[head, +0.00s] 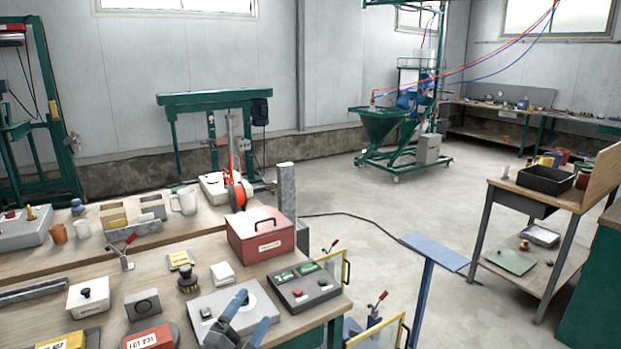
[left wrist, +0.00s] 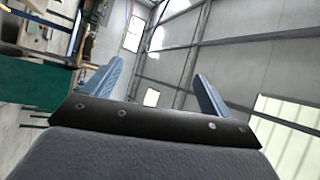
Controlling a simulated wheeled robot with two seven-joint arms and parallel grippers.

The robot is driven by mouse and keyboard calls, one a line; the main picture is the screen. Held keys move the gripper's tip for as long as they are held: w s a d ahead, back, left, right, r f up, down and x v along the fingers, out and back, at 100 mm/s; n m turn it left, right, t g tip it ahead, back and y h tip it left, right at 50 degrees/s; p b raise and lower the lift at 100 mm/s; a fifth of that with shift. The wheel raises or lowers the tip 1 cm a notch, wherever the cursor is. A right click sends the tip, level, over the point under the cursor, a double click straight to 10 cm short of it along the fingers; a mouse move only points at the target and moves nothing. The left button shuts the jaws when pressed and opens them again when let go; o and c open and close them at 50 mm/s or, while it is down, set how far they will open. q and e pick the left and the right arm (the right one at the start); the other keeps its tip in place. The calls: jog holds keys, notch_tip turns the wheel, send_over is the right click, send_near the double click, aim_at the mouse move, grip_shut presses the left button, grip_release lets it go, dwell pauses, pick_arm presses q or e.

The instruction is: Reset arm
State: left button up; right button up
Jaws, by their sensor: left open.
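My left gripper (head: 252,310) shows at the bottom of the head view, its two blue fingers spread apart with nothing between them. It is over or in front of the near edge of the workbench (head: 210,243); how high it is above the bench I cannot tell. In the left wrist view the same gripper (left wrist: 158,72) is open and empty, tilted toward the wall and ceiling. My right gripper is in neither view.
A grey plate with a round disc (head: 258,298) lies behind the fingers. A dark button box (head: 300,287) and a red lidded box (head: 262,236) stand close by. A blue-topped stand (head: 434,252) is to the right. The floor beyond (head: 350,190) is mostly clear.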

pick_arm(q)
jog(key=s+a+f+n+g+y, duration=0.35)
jog(key=f+n+y, duration=0.2)
jog(key=f, duration=0.25)
jog(key=s+a+f+n+g+y, duration=0.2)
jog(key=s+a+f+n+y, duration=0.25)
jog(key=f+n, duration=0.25)
jog(key=s+f+n+g, duration=0.2)
jog(key=s+f+g, duration=0.2)
jog(key=s, duration=0.3)
jog(key=s+f+n+g+h, duration=0.1)
jog(key=s+f+g, duration=0.25)
jog(key=s, duration=0.45)
jog(key=s+f+n+g, duration=0.2)
jog(key=s+f+g, duration=0.1)
jog(key=s+f, duration=0.3)
notch_tip(320, 180, down, 24)
jog(key=w+d+g, duration=0.1)
jog(key=s+f, duration=0.4)
jog(key=f, duration=0.7)
jog(key=s+f, duration=0.4)
jog(key=f, duration=0.8)
jog(key=shift+d+f+g+h, duration=0.2)
jog(key=shift+g+h, duration=0.1)
jog(key=shift+g, duration=0.1)
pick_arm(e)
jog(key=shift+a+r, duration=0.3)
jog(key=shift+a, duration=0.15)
